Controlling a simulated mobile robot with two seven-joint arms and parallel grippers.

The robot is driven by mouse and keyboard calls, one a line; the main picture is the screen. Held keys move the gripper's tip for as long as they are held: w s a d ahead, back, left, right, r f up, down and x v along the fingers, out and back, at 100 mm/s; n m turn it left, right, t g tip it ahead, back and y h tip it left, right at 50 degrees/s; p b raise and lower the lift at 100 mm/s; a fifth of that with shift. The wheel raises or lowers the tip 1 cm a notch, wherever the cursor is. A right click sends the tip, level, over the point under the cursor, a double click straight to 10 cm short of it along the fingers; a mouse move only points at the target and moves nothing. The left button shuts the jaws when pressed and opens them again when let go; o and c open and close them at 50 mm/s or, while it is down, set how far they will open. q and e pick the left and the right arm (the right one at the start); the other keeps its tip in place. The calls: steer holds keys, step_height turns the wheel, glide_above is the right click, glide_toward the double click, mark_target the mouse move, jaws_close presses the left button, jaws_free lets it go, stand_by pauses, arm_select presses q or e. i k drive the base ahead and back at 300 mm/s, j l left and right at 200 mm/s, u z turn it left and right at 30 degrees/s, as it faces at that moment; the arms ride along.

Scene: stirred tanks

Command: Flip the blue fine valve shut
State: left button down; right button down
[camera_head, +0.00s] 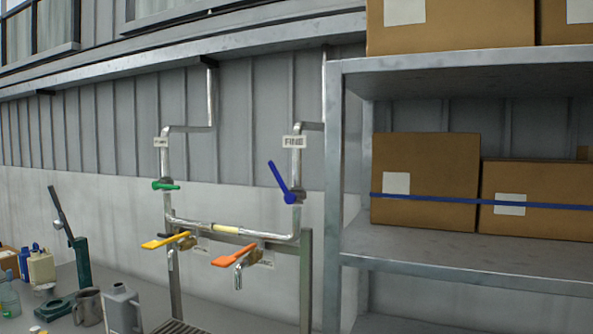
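The blue fine valve (289,192) is on the right vertical pipe, below a white label reading "FINE" (293,142). Its blue lever (278,177) points up and to the left from the valve body, tilted off the line of the pipe. Neither of my grippers shows in the head view, and nothing touches the lever.
A green-handled valve (166,185) is on the left pipe. Yellow (166,241) and orange (234,255) handles sit lower. A metal shelf (334,200) with cardboard boxes (425,180) stands close on the right. Jugs (122,308) and a lever tool (80,262) are at lower left.

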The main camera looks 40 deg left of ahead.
mark_target(279, 178)
steer(key=k+j, duration=0.15)
steer(key=j, duration=0.15)
steer(key=k+j, duration=0.15)
steer(key=j, duration=0.15)
steer(key=k+j, duration=0.15)
steer(key=j, duration=0.2)
steer(key=k+j, duration=0.15)
steer(key=j, duration=0.15)
